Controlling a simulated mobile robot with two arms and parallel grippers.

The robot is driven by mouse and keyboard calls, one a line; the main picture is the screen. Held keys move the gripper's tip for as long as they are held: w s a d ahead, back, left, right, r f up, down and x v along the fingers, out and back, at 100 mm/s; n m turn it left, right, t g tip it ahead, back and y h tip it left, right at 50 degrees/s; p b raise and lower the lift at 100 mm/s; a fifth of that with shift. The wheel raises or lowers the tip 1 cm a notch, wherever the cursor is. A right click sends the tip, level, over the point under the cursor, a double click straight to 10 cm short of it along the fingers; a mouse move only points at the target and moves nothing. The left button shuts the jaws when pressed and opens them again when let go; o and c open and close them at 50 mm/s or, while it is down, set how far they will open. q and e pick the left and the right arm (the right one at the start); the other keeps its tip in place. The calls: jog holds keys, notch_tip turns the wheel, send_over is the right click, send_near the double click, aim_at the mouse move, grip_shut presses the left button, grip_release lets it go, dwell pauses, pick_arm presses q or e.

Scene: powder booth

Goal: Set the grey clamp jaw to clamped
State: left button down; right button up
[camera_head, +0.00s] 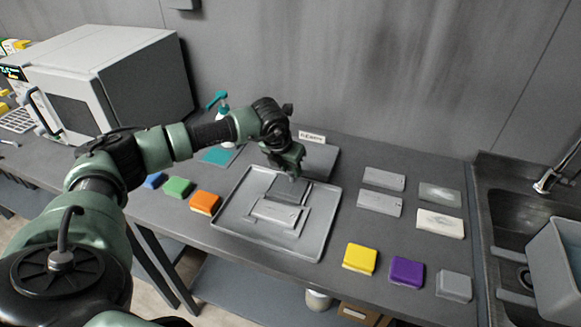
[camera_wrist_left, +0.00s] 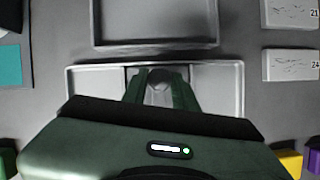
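A grey fixture lies inside a shallow grey tray (camera_head: 323,228) on the bench in the head view. It has a darker flat plate (camera_head: 288,189) at the back and a lighter plate (camera_head: 280,213) in front; I cannot tell for sure which part is the clamp jaw. My left gripper (camera_head: 292,177) points down over the back of the fixture, at or just above it. In the left wrist view its two green fingers (camera_wrist_left: 160,88) stand close together with a small grey rounded piece between them. Whether they grip it is unclear. My right gripper is out of view.
Orange (camera_head: 205,202), green (camera_head: 178,187) and blue blocks lie left of the tray. Yellow (camera_head: 359,259), purple (camera_head: 406,272) and grey blocks lie at front right. Several pale plates (camera_head: 380,203) lie right. A spray bottle (camera_head: 222,110) stands behind; a sink (camera_head: 510,205) is far right.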

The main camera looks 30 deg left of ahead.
pick_arm(q)
jog(key=shift+r, duration=0.1)
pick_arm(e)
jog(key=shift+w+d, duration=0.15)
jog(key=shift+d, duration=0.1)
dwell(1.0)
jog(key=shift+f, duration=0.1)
pick_arm(q)
jog(key=shift+s+d+f+b, duration=0.1)
jog(key=shift+s+f+b, duration=0.2)
jog(key=shift+b, duration=0.15)
jog(key=shift+s+d+r, duration=0.1)
jog(key=shift+s, duration=0.4)
jog(key=shift+s+d+r, duration=0.1)
jog(key=shift+s, duration=0.35)
jog(key=shift+s+r, duration=0.1)
jog(key=shift+r, duration=0.05)
jog(key=c, duration=1.1)
grip_release()
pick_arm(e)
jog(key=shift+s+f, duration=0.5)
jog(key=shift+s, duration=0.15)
